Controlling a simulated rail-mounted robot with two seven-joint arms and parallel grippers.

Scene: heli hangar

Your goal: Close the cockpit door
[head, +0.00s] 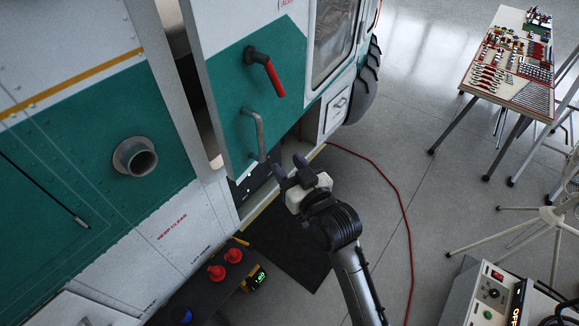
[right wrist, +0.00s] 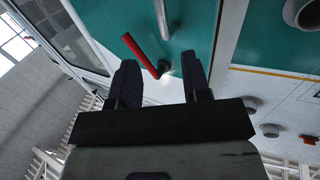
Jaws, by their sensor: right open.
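The cockpit door (head: 232,135) is a green and white panel on the helicopter's side. It stands ajar, with a gap between its left edge and the fuselage (head: 90,130). It carries a red lever handle (head: 272,78) and, below it, a grey grab handle (head: 259,135). My right gripper (head: 290,167) is open and empty, to the right of and below the grab handle in the head view. In the right wrist view my right gripper (right wrist: 162,72) faces the door, with the red handle (right wrist: 140,55) and grab handle (right wrist: 170,18) beyond the fingers. My left gripper is not in view.
A tool table (head: 510,60) stands at the back right, with a stool (head: 556,215) and a control box (head: 490,295) below it. A red cable (head: 405,215) runs over the floor. A dark ledge with red caps (head: 217,272) is at the lower left. A dark mat (head: 290,250) lies below my arm.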

